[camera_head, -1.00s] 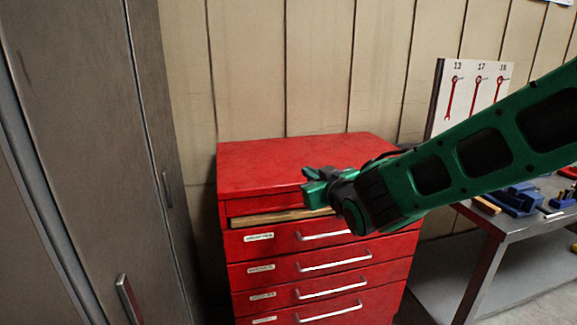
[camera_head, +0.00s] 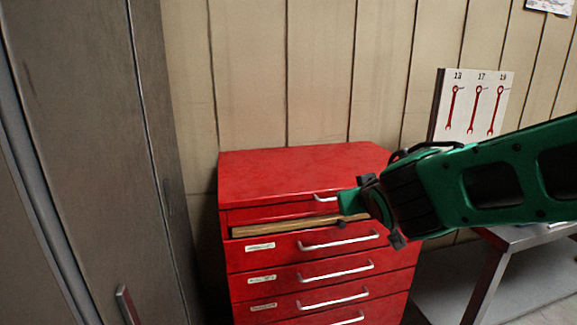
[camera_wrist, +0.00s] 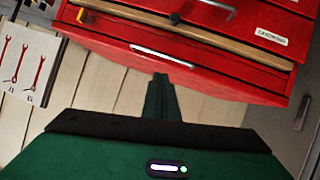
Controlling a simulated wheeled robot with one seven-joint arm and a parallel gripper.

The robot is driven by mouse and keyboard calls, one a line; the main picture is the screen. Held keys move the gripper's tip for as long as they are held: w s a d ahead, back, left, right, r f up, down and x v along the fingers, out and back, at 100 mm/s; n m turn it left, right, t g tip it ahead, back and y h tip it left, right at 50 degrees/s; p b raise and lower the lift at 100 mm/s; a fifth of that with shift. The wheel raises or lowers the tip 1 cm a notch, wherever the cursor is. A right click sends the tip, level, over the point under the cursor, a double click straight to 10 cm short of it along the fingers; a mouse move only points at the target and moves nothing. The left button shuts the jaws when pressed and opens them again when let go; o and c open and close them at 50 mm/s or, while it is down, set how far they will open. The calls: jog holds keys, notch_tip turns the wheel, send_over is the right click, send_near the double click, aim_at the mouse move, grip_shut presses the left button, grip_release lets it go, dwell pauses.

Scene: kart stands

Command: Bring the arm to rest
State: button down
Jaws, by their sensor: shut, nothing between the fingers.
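My green arm reaches in from the right in the head view. My gripper (camera_head: 349,202) is in front of the upper right part of a red drawer cabinet (camera_head: 300,165), close to its top drawers. In the wrist view my gripper (camera_wrist: 161,80) shows as narrow green fingers held together, with nothing between them. The fingers point toward the red cabinet front, near a silver drawer handle (camera_wrist: 162,56). I cannot tell from these views whether they touch the cabinet.
A drawer edge with a wooden strip (camera_head: 285,226) stands out below the top drawer. A tall grey locker (camera_head: 85,150) is at the left. A metal workbench (camera_head: 515,238) is at the right. A wrench sign (camera_head: 473,104) stands behind it.

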jog(key=s+d+f+m+g+h, duration=0.2)
jog(key=s+d+f+m+g, duration=0.15)
jog(key=s+d, duration=0.55)
jog(key=s+d+f+m+g+h, duration=0.15)
jog(key=s+d+f+g, duration=0.3)
jog(key=d, duration=0.85)
jog(key=s+d+f+m+g+y, duration=0.1)
jog(key=s+f+m+g+y, duration=0.1)
jog(key=s, duration=0.8)
jog(key=s+d+f+m+g+y, duration=0.1)
jog(key=s+m+g, duration=0.1)
jog(key=s, duration=0.9)
jog(key=shift+s+d+f+g+y, duration=0.15)
jog(key=shift+d+f+g+y, duration=0.25)
jog(key=shift+g, duration=0.2)
jog(key=shift+w+f, duration=0.25)
jog(key=shift+w, duration=0.4)
jog(key=shift+a, duration=0.1)
